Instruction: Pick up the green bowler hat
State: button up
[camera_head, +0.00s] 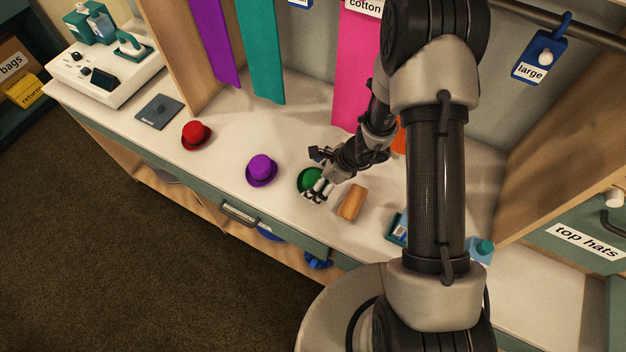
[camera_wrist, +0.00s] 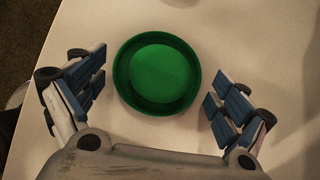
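The green bowler hat (camera_head: 308,179) lies brim down on the white counter (camera_head: 222,158), partly covered by my gripper in the head view. In the wrist view the hat (camera_wrist: 163,74) shows whole from above, its round crown inside a wider brim. My gripper (camera_wrist: 157,97) is open, with one finger on each side of the hat. The fingers look apart from the brim, and nothing is between them but the near part of the hat. In the head view my gripper (camera_head: 318,188) is right over the hat.
A purple hat (camera_head: 262,169) and a red hat (camera_head: 196,134) stand to the left. A wooden brush-like block (camera_head: 352,203) lies close on the right. Hanging purple, teal and pink (camera_head: 358,75) cloths are behind. The counter's front edge is near the hat.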

aim_at(316, 177)
jog(key=c, duration=0.6)
jog(key=shift+r, duration=0.1)
notch_tip(316, 177, up, 20)
jog(key=p, duration=0.8)
